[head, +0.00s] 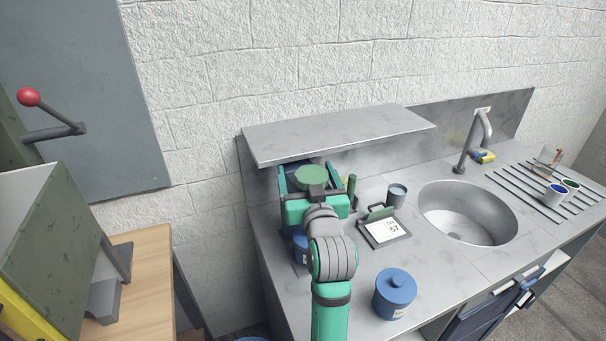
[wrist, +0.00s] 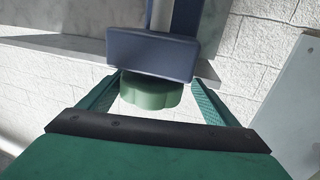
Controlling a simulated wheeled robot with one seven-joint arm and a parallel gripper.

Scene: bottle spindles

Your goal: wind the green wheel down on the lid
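The green wheel (wrist: 152,92) shows in the wrist view as a scalloped disc against a dark blue block (wrist: 150,55). In the head view it is the flat green disc (head: 311,174) in front of the wall shelf. My gripper (wrist: 155,88) is open, with one finger on each side of the wheel. A narrow gap shows between the right finger and the wheel; contact at the left finger is hard to judge. In the head view my gripper (head: 311,180) is at the left end of the counter. The lid under the wheel cannot be made out clearly.
A grey shelf (head: 340,135) overhangs behind my gripper. Another blue object (head: 300,248) is partly hidden under my gripper. The sink (head: 468,212) is farther right.

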